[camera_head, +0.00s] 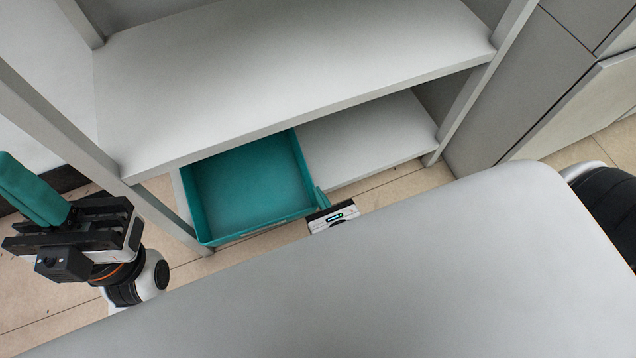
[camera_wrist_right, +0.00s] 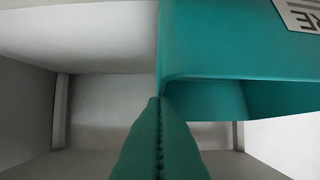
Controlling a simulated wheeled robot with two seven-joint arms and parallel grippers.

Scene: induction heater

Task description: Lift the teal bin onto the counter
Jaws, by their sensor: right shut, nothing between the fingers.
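The teal bin (camera_head: 250,190) is an open, empty-looking tray. It sits on the lower shelf (camera_head: 370,140), its front end sticking out a little past the shelf's front edge. My right gripper (camera_head: 321,197) is at the bin's front right corner, with its teal fingers together. In the right wrist view its shut fingers (camera_wrist_right: 158,103) point towards the bin (camera_wrist_right: 225,45), whose wall with a pale label fills the upper right. Whether they touch is unclear. My left gripper (camera_head: 25,188) is left of the shelf unit, away from the bin; its finger gap is hidden. No surface is clearly the counter.
A wide upper board (camera_head: 300,70) of the shelf unit overhangs the back of the bin. Posts stand at both sides, the left post (camera_head: 85,150) close to the bin. Grey cabinets (camera_head: 530,80) stand at right. The lower shelf right of the bin is clear.

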